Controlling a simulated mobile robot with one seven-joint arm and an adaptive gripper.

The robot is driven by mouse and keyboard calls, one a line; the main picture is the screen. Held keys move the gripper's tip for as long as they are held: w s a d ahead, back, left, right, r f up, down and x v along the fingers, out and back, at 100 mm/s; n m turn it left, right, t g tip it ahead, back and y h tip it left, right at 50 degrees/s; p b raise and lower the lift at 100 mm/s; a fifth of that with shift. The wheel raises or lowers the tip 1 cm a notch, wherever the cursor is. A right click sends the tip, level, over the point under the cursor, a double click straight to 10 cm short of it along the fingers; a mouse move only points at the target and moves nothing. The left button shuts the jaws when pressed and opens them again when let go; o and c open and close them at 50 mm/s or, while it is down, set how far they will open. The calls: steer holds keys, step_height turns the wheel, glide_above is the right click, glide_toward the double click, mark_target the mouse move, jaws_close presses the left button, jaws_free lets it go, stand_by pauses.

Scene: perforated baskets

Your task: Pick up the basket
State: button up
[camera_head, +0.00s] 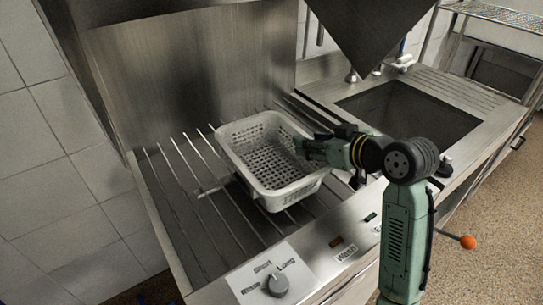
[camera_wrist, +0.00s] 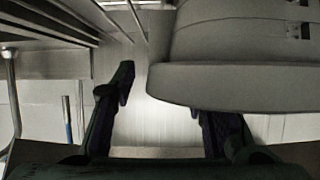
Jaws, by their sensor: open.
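The basket (camera_head: 247,132) is light grey with perforated walls and floor. It stands upright and looks empty on the metal bars of the dishwasher deck. My gripper (camera_head: 305,148) is at the basket's right side, overlapping its right rim in the head view. In the wrist view my gripper (camera_wrist: 165,98) has its two dark fingers apart. A large grey rim, seemingly the basket (camera_wrist: 235,85), fills the upper right there and hides the tip of the right finger. I cannot tell whether the basket wall lies between the fingers.
A steel back panel (camera_head: 205,70) rises behind the bars (camera_head: 190,160). A sink (camera_head: 420,115) lies to the right. A control knob (camera_head: 278,284) is on the front edge. A dark, pointed hood-like shape (camera_head: 370,35) hangs at the top. The bars left of the basket are clear.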

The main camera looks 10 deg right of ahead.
steer(key=shift+x, duration=1.35)
steer(key=shift+c, duration=0.5)
jaws_close()
